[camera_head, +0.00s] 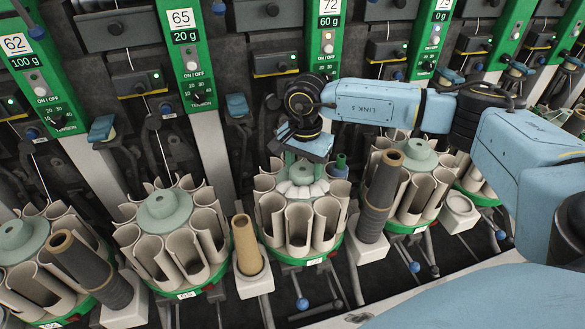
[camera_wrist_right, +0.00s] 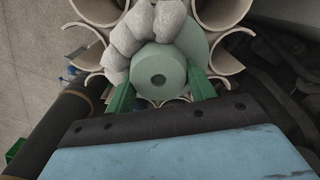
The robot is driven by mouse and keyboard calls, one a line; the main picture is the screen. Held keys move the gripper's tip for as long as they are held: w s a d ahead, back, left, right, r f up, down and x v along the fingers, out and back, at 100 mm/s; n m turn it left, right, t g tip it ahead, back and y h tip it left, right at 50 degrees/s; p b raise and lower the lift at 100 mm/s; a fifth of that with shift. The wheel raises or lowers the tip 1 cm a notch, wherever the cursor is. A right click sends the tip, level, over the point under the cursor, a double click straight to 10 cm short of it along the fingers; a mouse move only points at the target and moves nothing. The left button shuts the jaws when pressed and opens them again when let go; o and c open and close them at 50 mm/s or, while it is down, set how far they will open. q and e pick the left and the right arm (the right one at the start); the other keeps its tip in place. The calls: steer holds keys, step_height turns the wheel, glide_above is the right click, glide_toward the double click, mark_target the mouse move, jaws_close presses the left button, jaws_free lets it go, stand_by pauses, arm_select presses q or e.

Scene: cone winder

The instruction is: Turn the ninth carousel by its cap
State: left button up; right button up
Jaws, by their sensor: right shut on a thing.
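The carousel (camera_head: 298,222) under my right gripper is a ring of upright beige tubes on a green base. Its round green cap (camera_head: 302,174) stands at the centre, partly hidden by the gripper. My right gripper (camera_head: 301,163) points down over this cap. In the right wrist view the cap (camera_wrist_right: 159,72) shows a dark centre hole, and the green fingers of the gripper (camera_wrist_right: 162,88) lie on either side of it, shut on it. Pale grey lumps (camera_wrist_right: 143,32) lie beside the cap. The carousel's number label is too small to read. My left gripper is not in view.
Similar carousels stand on the left (camera_head: 165,213) and right (camera_head: 418,158). A tan cone (camera_head: 246,245) and a dark cone (camera_head: 379,197) stand on holders beside the middle carousel, close to its tubes. Green panels (camera_head: 184,45) and dark machine parts rise behind.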

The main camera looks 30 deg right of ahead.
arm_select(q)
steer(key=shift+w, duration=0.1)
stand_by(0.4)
arm_select(e)
steer(key=o, duration=1.4)
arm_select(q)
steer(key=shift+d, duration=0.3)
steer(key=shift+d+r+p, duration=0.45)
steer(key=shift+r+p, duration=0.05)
arm_select(e)
step_height(320, 180, up, 14)
steer(key=shift+f, duration=0.25)
